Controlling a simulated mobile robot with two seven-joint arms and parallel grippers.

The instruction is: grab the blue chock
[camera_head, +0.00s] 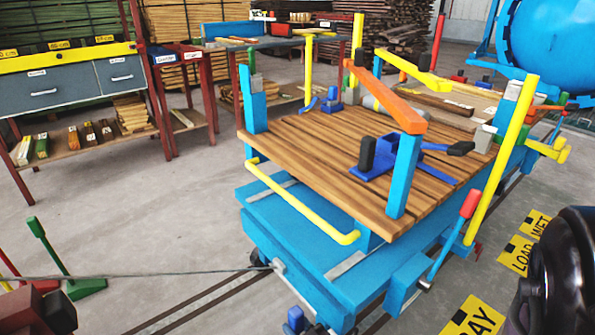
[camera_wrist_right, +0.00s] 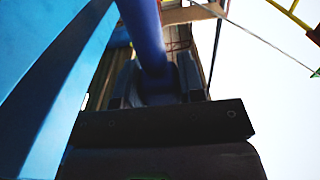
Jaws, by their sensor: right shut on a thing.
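In the right wrist view my right gripper (camera_wrist_right: 158,82) is shut on a dark blue bar of the blue chock (camera_wrist_right: 143,30). The bar runs up out of the jaws toward the top edge; the rest of the chock is hidden. In the head view a small dark blue piece (camera_head: 295,319) shows at the bottom edge, by the cart's front end; I cannot tell if it is the same chock. A black rounded part of my own right arm fills the lower right corner there. The right jaws cannot be made out in that view.
A blue cart (camera_head: 300,230) with a wooden slatted deck stands in the middle on floor rails. A cable (camera_head: 150,276) runs left from its front. A green chock (camera_head: 85,287) lies at the lower left. A drawer workbench (camera_head: 75,85) stands at the left.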

